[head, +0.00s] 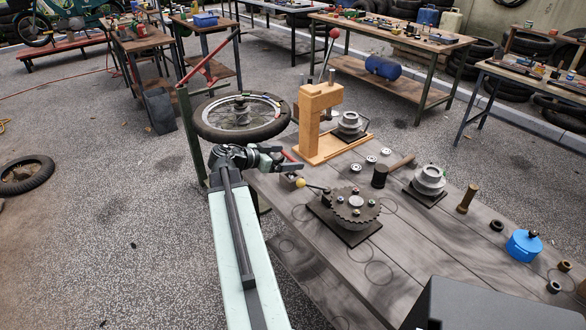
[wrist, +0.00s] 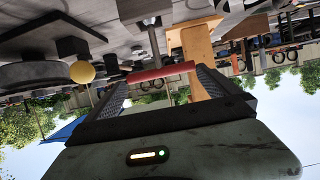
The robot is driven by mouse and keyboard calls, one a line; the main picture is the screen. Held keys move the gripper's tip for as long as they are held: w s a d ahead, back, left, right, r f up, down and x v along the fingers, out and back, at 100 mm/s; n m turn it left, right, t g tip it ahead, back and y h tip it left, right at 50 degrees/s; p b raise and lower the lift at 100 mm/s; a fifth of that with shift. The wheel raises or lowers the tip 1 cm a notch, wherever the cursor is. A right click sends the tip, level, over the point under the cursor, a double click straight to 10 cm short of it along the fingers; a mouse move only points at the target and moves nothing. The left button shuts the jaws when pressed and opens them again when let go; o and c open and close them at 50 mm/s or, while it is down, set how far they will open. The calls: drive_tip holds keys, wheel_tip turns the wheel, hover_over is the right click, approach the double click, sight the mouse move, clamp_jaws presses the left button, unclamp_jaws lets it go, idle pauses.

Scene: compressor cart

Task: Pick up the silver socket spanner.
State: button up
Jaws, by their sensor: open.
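I cannot make out a silver socket spanner for certain in either view. My gripper (head: 292,162) is at the left edge of the near grey bench (head: 330,270), below the wooden press stand. In the wrist view my gripper (wrist: 162,76) has its two dark fingers spread apart. A red bar (wrist: 162,72) shows across the space between the fingertips; I cannot tell whether it touches them. A yellow ball knob (head: 300,183) is just below the gripper, and it also shows in the wrist view (wrist: 82,72), left of the fingers.
The bench holds a toothed round part (head: 355,207), a wooden press stand (head: 318,125), a mallet (head: 380,176), a grey flanged part (head: 430,180) and a blue pot (head: 523,245). Open asphalt (head: 90,230) lies to the left.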

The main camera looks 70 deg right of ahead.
drive_tip(key=b+x, duration=0.1)
drive_tip(key=x, duration=0.2)
drive_tip(key=b+x, duration=0.1)
drive_tip(key=x, duration=0.2)
drive_tip(key=shift+w+f, duration=0.1)
drive_tip(key=shift+f, duration=0.3)
drive_tip(key=shift+a+r, duration=0.1)
drive_tip(key=c, duration=1.2)
drive_tip(key=shift+c, duration=0.2)
